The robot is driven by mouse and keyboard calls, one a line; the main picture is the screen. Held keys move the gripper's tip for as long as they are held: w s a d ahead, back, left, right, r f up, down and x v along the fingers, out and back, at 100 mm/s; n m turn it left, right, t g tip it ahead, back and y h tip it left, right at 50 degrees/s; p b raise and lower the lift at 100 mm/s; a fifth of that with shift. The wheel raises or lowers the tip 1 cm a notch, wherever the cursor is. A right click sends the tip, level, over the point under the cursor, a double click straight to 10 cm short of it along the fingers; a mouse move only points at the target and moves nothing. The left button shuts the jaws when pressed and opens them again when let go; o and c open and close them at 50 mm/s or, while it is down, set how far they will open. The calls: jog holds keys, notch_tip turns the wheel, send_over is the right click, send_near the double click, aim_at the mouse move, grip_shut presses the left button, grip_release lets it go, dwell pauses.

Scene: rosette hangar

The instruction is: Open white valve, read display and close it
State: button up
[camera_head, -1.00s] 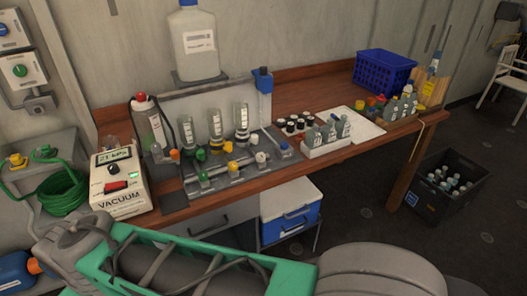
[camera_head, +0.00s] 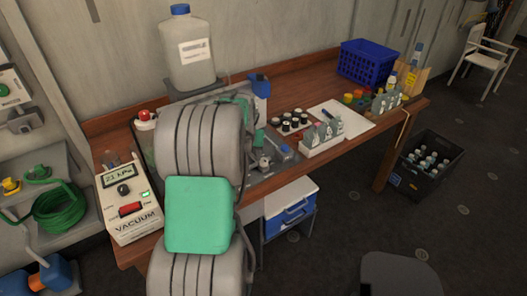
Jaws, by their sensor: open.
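The white valve is one of several coloured knobs on the grey manifold at the bench's left half. My grey and green arm now stands in front of most of the manifold and its bottles. A pale knob (camera_head: 265,161), likely the white valve, shows just right of my arm. My gripper (camera_head: 257,140) is mostly hidden behind my arm; only a dark part shows close to that knob, and I cannot tell whether they touch. The display (camera_head: 124,177) on the white vacuum box (camera_head: 134,224) reads about 21 kPa, with a green lamp lit.
A large white jug (camera_head: 191,55) stands above the manifold. A bottle rack (camera_head: 322,144), black-capped vials (camera_head: 289,122) and a blue basket (camera_head: 367,62) stand to the right on the wooden bench.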

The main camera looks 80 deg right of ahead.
jog(key=m, duration=0.1)
send_near(264, 160)
jog(key=f, duration=0.1)
jog(key=shift+h, duration=0.3)
jog(key=p+x, duration=0.2)
jog(key=x, duration=0.5)
jog(key=shift+w+d+f, duration=0.1)
jog(key=shift+f, duration=0.25)
jog(key=shift+c, duration=0.3)
grip_shut()
